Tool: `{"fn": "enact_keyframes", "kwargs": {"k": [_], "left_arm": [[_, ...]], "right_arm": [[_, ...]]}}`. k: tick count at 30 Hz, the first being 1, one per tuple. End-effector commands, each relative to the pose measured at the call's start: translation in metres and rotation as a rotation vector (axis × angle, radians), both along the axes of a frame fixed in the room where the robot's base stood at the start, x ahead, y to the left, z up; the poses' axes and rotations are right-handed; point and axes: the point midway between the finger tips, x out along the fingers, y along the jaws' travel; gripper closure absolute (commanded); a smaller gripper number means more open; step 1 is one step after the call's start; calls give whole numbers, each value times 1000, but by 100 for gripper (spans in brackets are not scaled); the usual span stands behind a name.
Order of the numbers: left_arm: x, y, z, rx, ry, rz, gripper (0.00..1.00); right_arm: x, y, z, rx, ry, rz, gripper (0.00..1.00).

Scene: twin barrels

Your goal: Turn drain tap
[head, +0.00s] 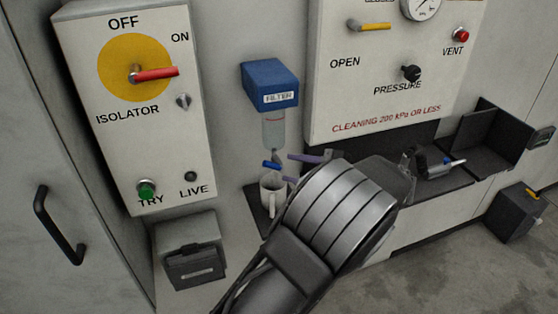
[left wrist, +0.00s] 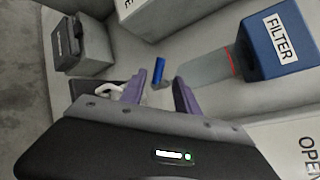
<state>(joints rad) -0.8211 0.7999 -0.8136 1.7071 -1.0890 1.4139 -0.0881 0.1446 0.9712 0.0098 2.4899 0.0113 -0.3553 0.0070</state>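The filter has a blue head (head: 270,83) and a clear bowl (head: 273,130) on the wall. Below the bowl is the drain tap with a small blue handle (head: 271,164). The handle also shows in the left wrist view (left wrist: 158,71), in the gap between my finger tips. My left gripper (head: 287,168) is open, its two purple fingers pointing at the tap from the right. In the head view the handle lies just past the tips, and I see no contact. A white mug (head: 268,194) stands below the tap, partly hidden by my gripper. My right gripper is not in view.
The isolator panel (head: 175,128) with a red handle is to the left. A grey box (head: 190,250) is below it. The gauge panel (head: 345,95) is right of the filter. A dark shelf tray (head: 482,163) holding small items is at the right.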

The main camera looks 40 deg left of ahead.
Motion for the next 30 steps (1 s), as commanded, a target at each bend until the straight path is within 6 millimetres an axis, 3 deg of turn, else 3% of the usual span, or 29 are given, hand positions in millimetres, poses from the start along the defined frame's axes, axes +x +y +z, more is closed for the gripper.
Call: {"fn": "enact_keyframes", "kwargs": {"k": [11,24,30], "left_arm": [[0,5,-2,-2,2,1,62],[-1,63,-17,-2,3,2,62],[-1,75,-22,-3,1,0,62]], "right_arm": [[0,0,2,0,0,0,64],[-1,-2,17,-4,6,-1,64],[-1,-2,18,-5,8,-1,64]]}}
